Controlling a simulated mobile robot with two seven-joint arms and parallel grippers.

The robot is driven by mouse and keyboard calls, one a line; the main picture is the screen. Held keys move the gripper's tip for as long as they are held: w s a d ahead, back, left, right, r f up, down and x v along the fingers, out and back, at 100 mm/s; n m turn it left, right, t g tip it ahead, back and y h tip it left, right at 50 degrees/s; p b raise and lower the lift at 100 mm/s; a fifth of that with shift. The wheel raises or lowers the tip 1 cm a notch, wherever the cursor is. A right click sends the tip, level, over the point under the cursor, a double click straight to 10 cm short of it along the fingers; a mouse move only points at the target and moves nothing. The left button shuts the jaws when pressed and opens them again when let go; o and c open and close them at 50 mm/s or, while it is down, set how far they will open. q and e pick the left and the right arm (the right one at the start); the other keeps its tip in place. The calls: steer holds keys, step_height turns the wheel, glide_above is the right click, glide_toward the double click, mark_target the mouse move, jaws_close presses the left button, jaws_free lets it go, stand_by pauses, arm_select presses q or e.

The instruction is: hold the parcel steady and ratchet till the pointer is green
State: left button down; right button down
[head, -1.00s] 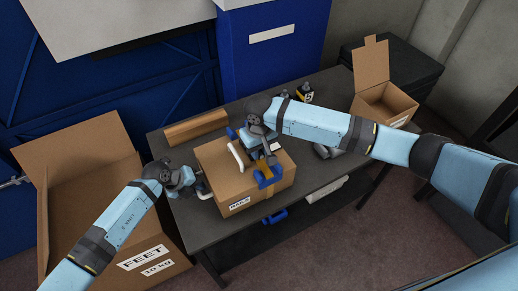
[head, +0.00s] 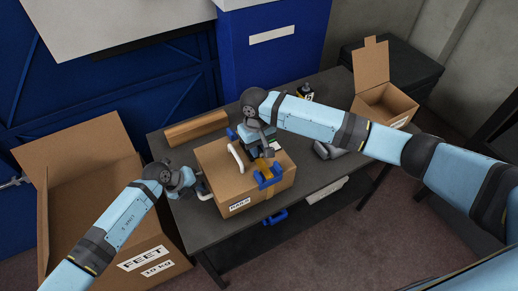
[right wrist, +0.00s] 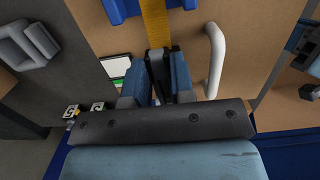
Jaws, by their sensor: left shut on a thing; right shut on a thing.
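The parcel (head: 222,182) is a brown cardboard box with a "MAX 3" style label, sitting on the dark table. An orange strap with a blue ratchet (head: 270,177) crosses it; the strap (right wrist: 155,22) also shows in the right wrist view. My left gripper (head: 197,187) is shut on a white handle (head: 206,196) at the parcel's left side. My right gripper (right wrist: 158,75) is shut on a dark part between its fingers, apparently the ratchet lever, above the parcel. A white card with a green strip (right wrist: 118,68) lies beside it; I cannot make out a pointer.
A second white handle (head: 236,157) stands on the parcel's top, close to my right gripper. A long brown cardboard piece (head: 196,128) lies behind. A large open box (head: 90,160) stands left, a small open box (head: 385,100) at the back right.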

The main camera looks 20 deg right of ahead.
steer(key=r+g, duration=0.1)
steer(key=w+r+g, duration=0.1)
steer(key=g, duration=0.1)
steer(key=shift+w+a+h, duration=0.2)
steer(key=shift+w+h, duration=0.05)
steer(key=shift+h, duration=0.05)
steer(key=shift+w+a+r+g+h, duration=0.15)
steer(key=shift+w+r+g, duration=0.3)
steer(key=shift+g, duration=0.25)
steer(key=shift+w+a+r+g+h, duration=0.15)
steer(key=shift+w+r+g, duration=0.25)
steer(key=shift+g, duration=0.3)
steer(key=shift+d, duration=0.1)
steer(key=c, duration=1)
jaws_free()
steer(key=shift+o, duration=0.2)
steer(key=v, duration=1.2)
